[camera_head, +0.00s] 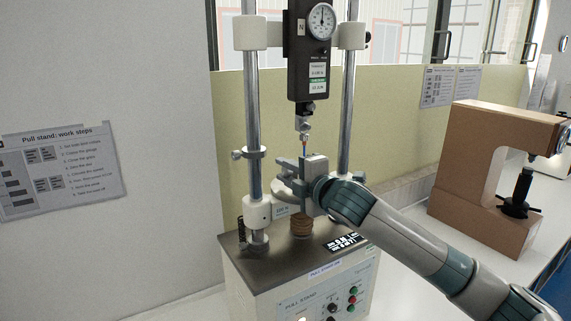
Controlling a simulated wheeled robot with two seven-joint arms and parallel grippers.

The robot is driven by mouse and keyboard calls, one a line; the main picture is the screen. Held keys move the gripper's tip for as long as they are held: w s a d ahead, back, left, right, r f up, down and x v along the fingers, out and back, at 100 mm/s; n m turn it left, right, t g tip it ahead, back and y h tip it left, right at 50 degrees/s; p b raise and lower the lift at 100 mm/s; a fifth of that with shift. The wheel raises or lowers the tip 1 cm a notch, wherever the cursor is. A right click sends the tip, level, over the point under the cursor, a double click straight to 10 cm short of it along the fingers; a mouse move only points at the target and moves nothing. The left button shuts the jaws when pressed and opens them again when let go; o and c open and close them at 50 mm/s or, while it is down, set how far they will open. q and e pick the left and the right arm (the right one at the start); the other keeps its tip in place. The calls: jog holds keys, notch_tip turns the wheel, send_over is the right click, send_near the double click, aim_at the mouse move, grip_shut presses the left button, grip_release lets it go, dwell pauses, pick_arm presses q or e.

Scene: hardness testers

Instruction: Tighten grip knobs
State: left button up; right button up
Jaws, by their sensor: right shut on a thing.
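The pull stand (300,283) stands on the bench with two upright chrome columns. A force gauge (309,50) with a round dial hangs between the columns. A thin rod and a small coupling (304,122) hang below the gauge. My right gripper (288,178) reaches in from the right at the grip between the columns. It is shut on what looks like a grip knob, mostly hidden by the fingers and wrist. A ribbed brown round part (301,226) shows under the gripper, above the stand's dark top plate. My left gripper is not in view.
A white crosshead clamp (257,212) and a collar (249,154) sit on the left column. A brown C-shaped tester (483,160) stands on the right of the bench. A work-steps sheet (62,170) hangs on the left wall.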

jog(key=g+h+p, duration=0.1)
jog(key=p, duration=0.2)
jog(key=shift+r, duration=0.35)
jog(key=shift+f+g+h+p, duration=0.1)
jog(key=shift+g+h+p, duration=0.3)
jog(key=shift+p, duration=0.45)
jog(key=shift+f+g, duration=0.1)
jog(key=shift+g, duration=0.5)
jog(key=shift+f+g+h, duration=0.15)
jog(key=shift+g+h, duration=0.65)
jog(key=shift+g, duration=0.1)
jog(key=o, duration=1)
jog(key=shift+o, duration=0.2)
